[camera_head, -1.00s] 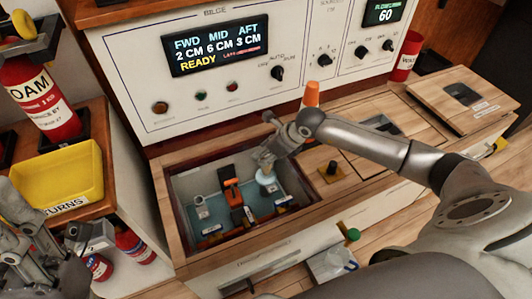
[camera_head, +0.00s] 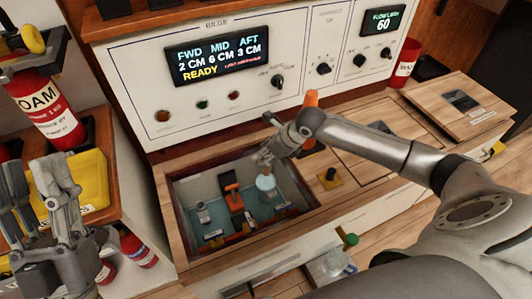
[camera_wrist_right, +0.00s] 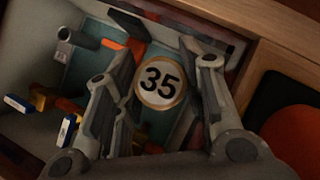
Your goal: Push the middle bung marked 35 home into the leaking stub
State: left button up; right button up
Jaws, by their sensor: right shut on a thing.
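The bung marked 35 (camera_wrist_right: 159,84) shows its round white face with a tan rim in the right wrist view, between my right gripper's fingers. My right gripper (camera_head: 267,157) is shut on it, over the open bilge well (camera_head: 165,200). In the head view a pale rounded piece (camera_head: 266,183) shows just below the fingertips; I cannot tell whether it is the bung or the stub. How deep the bung sits is hidden. My left gripper (camera_head: 42,175) stands at the left with its fingers up, away from the well; its opening is unclear.
Inside the well are an orange-and-black fitting (camera_head: 231,193) and a small grey stub (camera_head: 203,212). The panel display (camera_head: 219,58) reads FWD 2, MID 6, AFT 3 CM and READY. A wooden lid (camera_head: 440,95) lies right.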

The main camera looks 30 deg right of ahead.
jog(key=shift+r+p, duration=0.45)
jog(key=shift+r, duration=0.25)
pick_arm(q)
jog(key=w+f+g+y, duration=0.1)
jog(key=w+f+g, duration=0.4)
jog(key=f, duration=0.1)
jog(key=shift+w+d+f+y+p, duration=0.15)
jog(key=shift+d+f+y+p, duration=0.1)
jog(key=shift+y+p, duration=0.15)
pick_arm(e)
jog(key=shift+r, duration=0.55)
